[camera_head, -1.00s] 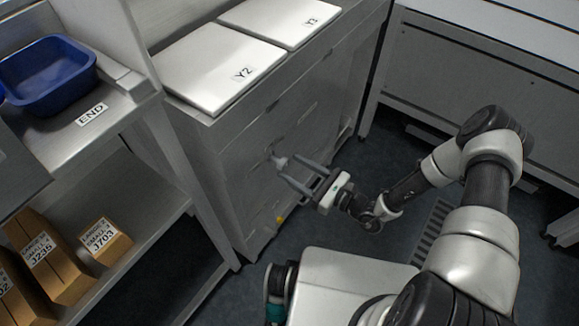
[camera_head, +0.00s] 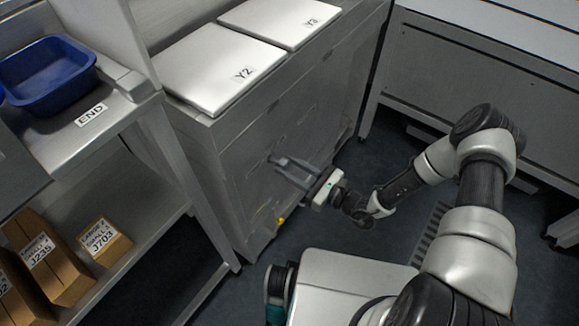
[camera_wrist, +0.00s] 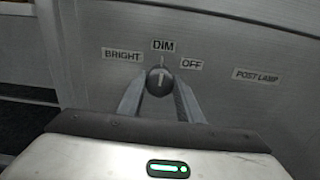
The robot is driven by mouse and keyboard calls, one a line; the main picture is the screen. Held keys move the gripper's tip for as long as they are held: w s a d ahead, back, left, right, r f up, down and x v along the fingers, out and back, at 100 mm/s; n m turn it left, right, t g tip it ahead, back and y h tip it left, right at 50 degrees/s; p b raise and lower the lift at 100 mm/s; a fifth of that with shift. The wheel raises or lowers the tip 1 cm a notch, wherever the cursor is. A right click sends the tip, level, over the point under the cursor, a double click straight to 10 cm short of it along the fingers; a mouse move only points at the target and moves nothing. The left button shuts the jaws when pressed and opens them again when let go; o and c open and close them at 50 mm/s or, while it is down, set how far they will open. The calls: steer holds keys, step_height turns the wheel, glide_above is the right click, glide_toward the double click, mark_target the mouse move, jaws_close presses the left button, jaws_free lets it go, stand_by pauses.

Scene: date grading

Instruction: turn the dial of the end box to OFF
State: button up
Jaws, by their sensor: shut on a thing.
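The dial (camera_wrist: 159,80) is a dark round knob with a pale pointer, on a grey metal panel in the wrist view. Labels BRIGHT (camera_wrist: 121,54), DIM (camera_wrist: 163,45) and OFF (camera_wrist: 191,64) stand around it. The pointer points up at DIM. My gripper (camera_wrist: 160,90) is shut on the dial, one finger at each side. In the head view my gripper (camera_head: 279,165) reaches the front of the grey cabinet (camera_head: 225,150), and its fingers hide the dial there.
A POST LAMP label (camera_wrist: 255,76) is right of the dial. White lids Y2 (camera_head: 215,62) and Y3 (camera_head: 283,20) lie on the cabinet. A shelf marked END (camera_head: 91,115) holds a blue bin (camera_head: 48,75); cartons (camera_head: 105,241) stand below. Floor right of the cabinet is clear.

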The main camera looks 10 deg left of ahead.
steer(key=m, duration=0.5)
steer(key=shift+w+d+m, duration=0.1)
steer(key=shift+m, duration=0.3)
steer(key=m, duration=0.5)
steer(key=shift+f+m, duration=0.1)
steer(key=shift+m, duration=0.6)
steer(key=o, duration=1)
steer(key=shift+o, duration=0.2)
steer(key=v, duration=1.7)
steer(key=shift+d+p, duration=0.25)
steer(key=shift+p, duration=0.05)
